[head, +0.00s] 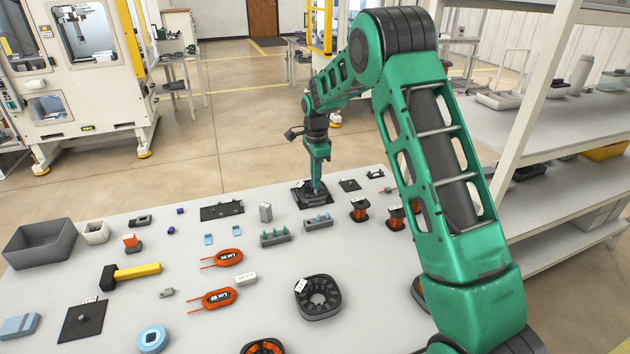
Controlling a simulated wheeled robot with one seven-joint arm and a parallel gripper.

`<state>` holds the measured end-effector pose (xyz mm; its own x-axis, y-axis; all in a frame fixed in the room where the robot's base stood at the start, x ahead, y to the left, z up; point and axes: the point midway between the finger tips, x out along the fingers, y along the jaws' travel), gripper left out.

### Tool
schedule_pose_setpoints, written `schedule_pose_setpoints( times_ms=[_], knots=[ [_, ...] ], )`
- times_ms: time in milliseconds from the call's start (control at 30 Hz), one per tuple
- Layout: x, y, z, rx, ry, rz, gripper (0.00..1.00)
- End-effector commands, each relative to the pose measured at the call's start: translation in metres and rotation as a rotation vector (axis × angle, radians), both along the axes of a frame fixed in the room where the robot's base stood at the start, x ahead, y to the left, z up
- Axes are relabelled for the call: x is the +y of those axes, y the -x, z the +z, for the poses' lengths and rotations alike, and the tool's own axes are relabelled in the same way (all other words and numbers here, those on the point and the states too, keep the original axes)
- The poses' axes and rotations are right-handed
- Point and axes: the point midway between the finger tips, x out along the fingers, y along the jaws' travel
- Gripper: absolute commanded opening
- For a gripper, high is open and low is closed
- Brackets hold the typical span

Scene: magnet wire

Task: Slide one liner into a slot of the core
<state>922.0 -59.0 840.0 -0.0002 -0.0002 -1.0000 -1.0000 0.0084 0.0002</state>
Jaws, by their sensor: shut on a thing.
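My gripper (316,188) is at the far side of the table, pointing down over a dark core (305,197) that sits on a black plate. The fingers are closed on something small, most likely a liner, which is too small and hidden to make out. The fingertips are at the core; I cannot tell whether the held piece is inside a slot. A second dark slotted core (305,308), with a white tag, lies nearer on the table. Small light-blue pieces, possibly liners, lie flat (208,239) left of centre.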

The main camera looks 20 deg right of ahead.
Motion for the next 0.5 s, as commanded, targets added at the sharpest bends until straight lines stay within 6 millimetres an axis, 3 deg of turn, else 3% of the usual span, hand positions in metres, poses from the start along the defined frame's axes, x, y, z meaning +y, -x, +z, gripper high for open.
schedule_pose_setpoints(
  times_ms=[500],
  knots=[
    [0.0001, 0.0000, -0.0069, 0.000, 0.000, 0.000, 0.00]
  ],
)
